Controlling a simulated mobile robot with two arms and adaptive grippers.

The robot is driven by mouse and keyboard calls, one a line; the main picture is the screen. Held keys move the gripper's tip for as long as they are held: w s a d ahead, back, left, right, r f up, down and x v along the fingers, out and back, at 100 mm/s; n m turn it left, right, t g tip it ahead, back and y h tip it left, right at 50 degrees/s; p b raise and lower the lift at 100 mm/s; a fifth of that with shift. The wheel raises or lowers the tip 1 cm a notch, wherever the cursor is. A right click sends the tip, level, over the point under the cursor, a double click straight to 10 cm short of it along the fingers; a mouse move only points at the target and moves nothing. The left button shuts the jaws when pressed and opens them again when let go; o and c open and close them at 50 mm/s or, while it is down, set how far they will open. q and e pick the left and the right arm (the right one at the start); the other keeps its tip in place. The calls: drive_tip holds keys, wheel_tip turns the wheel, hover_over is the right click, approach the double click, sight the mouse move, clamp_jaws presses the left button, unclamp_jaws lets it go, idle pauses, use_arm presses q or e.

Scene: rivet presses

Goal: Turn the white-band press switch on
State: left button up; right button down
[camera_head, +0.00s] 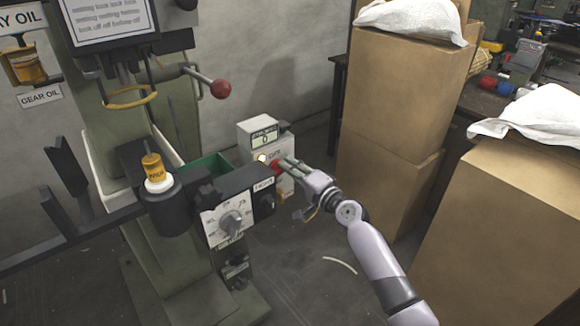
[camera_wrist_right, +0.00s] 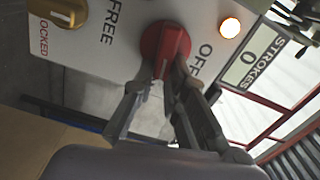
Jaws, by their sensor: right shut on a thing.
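The control box (camera_head: 258,142) stands behind the green press (camera_head: 168,245), with a counter reading 0 and a lit lamp. Its red switch (camera_head: 277,167) is partly covered by my right gripper (camera_head: 289,168). In the right wrist view the red switch (camera_wrist_right: 164,42) is a round knob with a pale pointer line. The word OFF is printed beside it. My right gripper (camera_wrist_right: 160,84) is shut on the knob, one finger on each side. The press carries a white ring (camera_head: 159,182) under an amber cap. My left gripper is out of view.
A yellow knob (camera_wrist_right: 62,12) marked FREE and LOCKED sits on the same panel. A dial panel (camera_head: 230,222) juts out in front of the box. Cardboard boxes (camera_head: 395,95) with white sacks stand close to the right of my right arm.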

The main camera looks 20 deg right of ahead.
drive_tip(key=shift+f+m, duration=0.25)
drive_tip(key=shift+m, duration=0.75)
drive_tip(key=c, duration=1.6)
unclamp_jaws()
drive_tip(key=v, duration=1.2)
